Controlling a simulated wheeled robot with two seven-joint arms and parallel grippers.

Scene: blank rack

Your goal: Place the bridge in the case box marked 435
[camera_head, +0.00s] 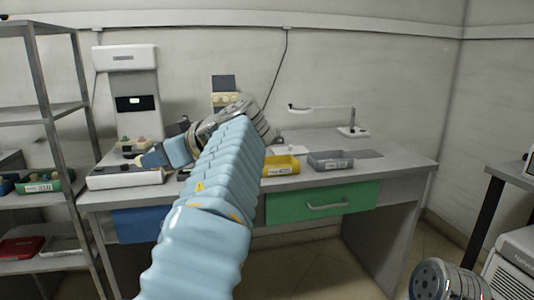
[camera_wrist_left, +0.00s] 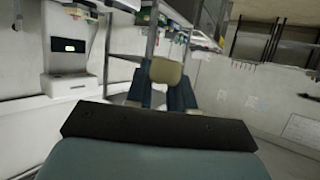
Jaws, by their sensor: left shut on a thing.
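My left gripper (camera_head: 150,160) is over the left part of the desk, above or near the white flat device; its blue fingers point left. In the left wrist view the left gripper (camera_wrist_left: 168,94) has its two blue fingers shut on a small beige piece, which looks like the bridge (camera_wrist_left: 166,72). A yellow case box (camera_head: 282,166) and a grey case box (camera_head: 330,161), both with labels, stand on the desk right of my arm. A green box (camera_head: 40,184) and a blue box (camera_head: 8,184) stand on the left shelf. I cannot read the label numbers. My right gripper is not in view.
The desk (camera_head: 405,165) is clear at its right end. A lamp (camera_head: 325,112) stands at the back. A metal shelf rack (camera_head: 45,115) is far left.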

